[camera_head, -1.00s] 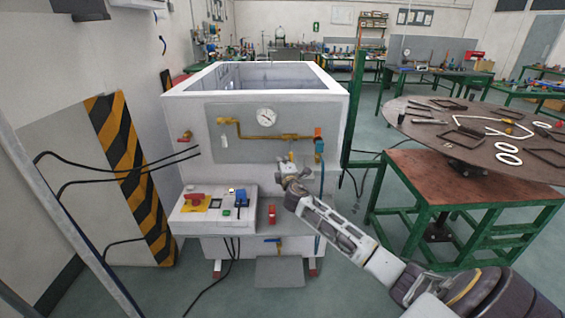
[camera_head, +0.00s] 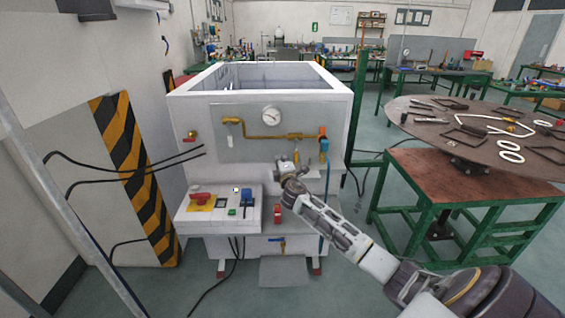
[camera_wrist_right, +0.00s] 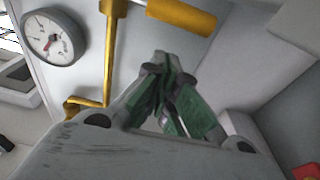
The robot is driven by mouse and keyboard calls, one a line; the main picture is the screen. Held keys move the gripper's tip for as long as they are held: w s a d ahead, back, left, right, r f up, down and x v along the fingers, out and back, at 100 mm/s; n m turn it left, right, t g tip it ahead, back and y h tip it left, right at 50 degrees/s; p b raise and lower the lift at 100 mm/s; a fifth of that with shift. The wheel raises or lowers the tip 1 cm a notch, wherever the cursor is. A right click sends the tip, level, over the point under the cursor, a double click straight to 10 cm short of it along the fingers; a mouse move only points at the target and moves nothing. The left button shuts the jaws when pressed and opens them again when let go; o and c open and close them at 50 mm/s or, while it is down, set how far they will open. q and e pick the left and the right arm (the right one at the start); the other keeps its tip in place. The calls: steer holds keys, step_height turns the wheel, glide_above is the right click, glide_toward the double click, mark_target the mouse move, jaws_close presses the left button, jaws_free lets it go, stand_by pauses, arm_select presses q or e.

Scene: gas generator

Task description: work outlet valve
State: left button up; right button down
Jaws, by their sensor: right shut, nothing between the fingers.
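The white gas generator (camera_head: 255,105) has a round gauge (camera_head: 270,116) and a brass pipe (camera_head: 265,135) on its front panel. No label shows which valve is the outlet valve. My right gripper (camera_head: 284,166) is shut and empty, below the pipe and left of that valve. In the right wrist view, the gripper (camera_wrist_right: 168,75) has its fingertips together, with the gauge (camera_wrist_right: 53,38) and pipe (camera_wrist_right: 109,50) beyond. My left gripper is not in view.
A control box (camera_head: 221,208) with a red switch juts out at lower left. A red-handled valve (camera_head: 278,212) and a blue-handled valve (camera_head: 277,240) sit below my gripper. A round table (camera_head: 465,150) stands at right. Black-and-yellow stripes (camera_head: 128,160) mark the left panel.

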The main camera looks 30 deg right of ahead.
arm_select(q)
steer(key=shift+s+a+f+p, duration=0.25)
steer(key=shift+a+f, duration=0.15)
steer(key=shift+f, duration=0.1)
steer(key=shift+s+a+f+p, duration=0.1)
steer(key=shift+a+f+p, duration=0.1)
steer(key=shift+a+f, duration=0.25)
arm_select(e)
steer(key=v, duration=1)
steer(key=shift+w+a, duration=0.25)
steer(key=shift+a, duration=0.15)
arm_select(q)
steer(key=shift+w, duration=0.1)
